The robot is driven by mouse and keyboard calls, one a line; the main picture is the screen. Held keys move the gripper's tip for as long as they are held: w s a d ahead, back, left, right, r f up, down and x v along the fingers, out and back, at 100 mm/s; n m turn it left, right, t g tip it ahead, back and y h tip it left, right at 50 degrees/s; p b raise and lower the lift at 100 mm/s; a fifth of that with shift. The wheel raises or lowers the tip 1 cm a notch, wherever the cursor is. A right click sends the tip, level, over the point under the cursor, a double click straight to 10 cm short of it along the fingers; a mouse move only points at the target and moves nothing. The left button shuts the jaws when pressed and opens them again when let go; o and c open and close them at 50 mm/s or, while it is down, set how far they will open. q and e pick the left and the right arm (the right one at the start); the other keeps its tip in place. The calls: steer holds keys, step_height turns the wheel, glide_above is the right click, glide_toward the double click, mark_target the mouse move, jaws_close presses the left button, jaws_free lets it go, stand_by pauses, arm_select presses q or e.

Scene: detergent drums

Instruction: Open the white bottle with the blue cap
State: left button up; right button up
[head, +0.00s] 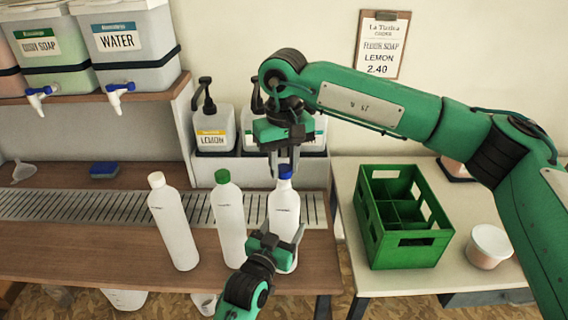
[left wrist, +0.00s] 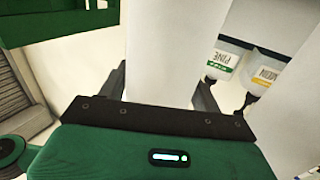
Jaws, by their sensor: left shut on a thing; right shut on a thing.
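The white bottle with the blue cap (head: 284,212) stands upright at the right end of the wooden counter. Its blue cap (head: 285,171) is on its top. My right gripper (head: 285,165) comes down from above and is shut on the blue cap. My left gripper (head: 278,245) is shut around the lower body of the same bottle, from the front. In the left wrist view the white bottle body (left wrist: 165,60) fills the space between the left fingers. The cap does not show in that view.
A green-capped bottle (head: 229,220) and a white-capped bottle (head: 173,222) stand to the left, the green-capped one close by. Pump jugs (head: 213,130) are behind. A green crate (head: 405,255) and a white tub (head: 489,246) sit on the right table. A gap separates counter and table.

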mark_target(284, 168)
steer(key=shift+r, duration=0.1)
steer(key=shift+r, duration=1.95)
arm_select(q)
steer(key=o, duration=2)
steer(key=shift+c, duration=0.2)
